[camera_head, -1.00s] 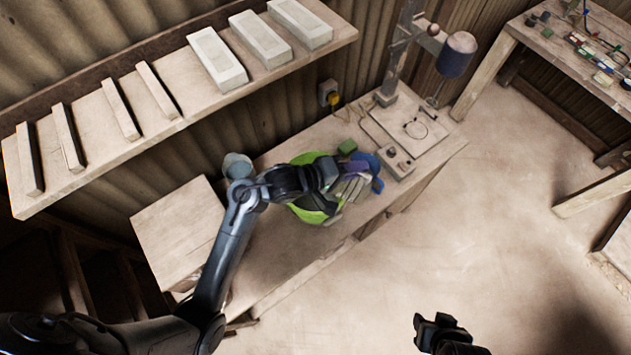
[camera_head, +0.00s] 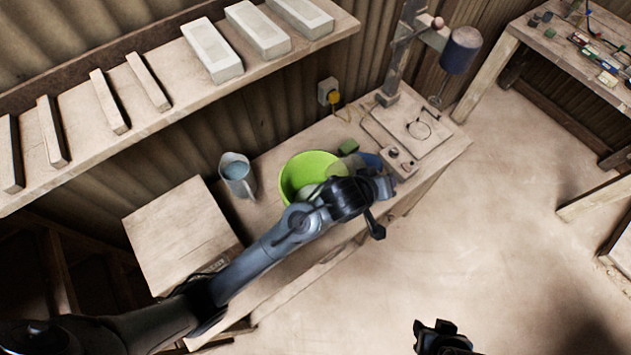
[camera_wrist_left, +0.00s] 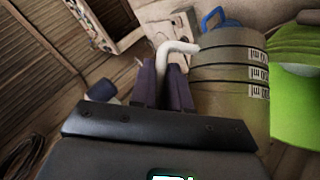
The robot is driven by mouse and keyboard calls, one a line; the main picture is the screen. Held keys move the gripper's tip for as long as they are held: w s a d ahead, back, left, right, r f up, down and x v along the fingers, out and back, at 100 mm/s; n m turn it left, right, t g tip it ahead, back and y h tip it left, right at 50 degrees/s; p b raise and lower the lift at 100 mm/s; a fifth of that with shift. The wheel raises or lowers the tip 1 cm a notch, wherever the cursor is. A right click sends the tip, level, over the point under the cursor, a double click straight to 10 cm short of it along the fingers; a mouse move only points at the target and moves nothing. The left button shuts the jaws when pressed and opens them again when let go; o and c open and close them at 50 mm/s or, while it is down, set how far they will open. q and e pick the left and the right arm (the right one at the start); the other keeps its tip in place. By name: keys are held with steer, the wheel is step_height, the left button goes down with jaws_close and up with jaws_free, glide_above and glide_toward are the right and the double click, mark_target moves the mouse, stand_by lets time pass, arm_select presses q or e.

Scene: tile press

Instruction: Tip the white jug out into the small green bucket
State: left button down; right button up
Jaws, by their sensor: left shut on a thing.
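My left gripper (camera_wrist_left: 165,85) is shut on the white handle (camera_wrist_left: 172,52) of a pale translucent jug with dark bands and ml marks (camera_wrist_left: 230,85). In the head view the jug (camera_head: 352,162) is mostly hidden behind my wrist, at the right side of the green bucket. How far it tilts is hard to tell. The green bucket (camera_head: 298,170) stands on the bench, its front partly covered by my arm; it also shows at the right of the left wrist view (camera_wrist_left: 292,85). Something pale shows inside it. My right gripper (camera_head: 436,328) is at the bottom edge, away from the bench.
A grey-blue jug with bluish contents (camera_head: 237,176) stands left of the bucket. A blue object (camera_head: 373,160) and a green block (camera_head: 348,145) are behind and right. A drill-press-like stand (camera_head: 400,75) occupies the bench's right end. A shelf (camera_head: 170,95) overhangs the left.

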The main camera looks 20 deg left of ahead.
arm_select(q)
steer(key=shift+d+f+y, duration=0.15)
steer(key=shift+d+y, duration=0.1)
steer(key=shift+y, duration=0.05)
steer(key=shift+d+f+m+y+b, duration=0.45)
steer(key=shift+f+b, duration=0.2)
steer(key=shift+b, duration=0.25)
steer(key=shift+d+f+y+b, duration=0.25)
steer(key=shift+d+f+b, duration=0.1)
steer(key=shift+d+f, duration=0.2)
steer(key=shift+d+f+m+y+b, duration=1.4)
steer(key=shift+d+f+y, duration=0.7)
steer(key=shift+f, duration=1.3)
steer(key=shift+y, duration=0.3)
step_height(320, 180, up, 5)
steer(key=p, duration=0.3)
steer(key=shift+s+a+f+p, duration=0.1)
steer(key=shift+a+f+p, duration=0.05)
steer(key=shift+p, duration=0.2)
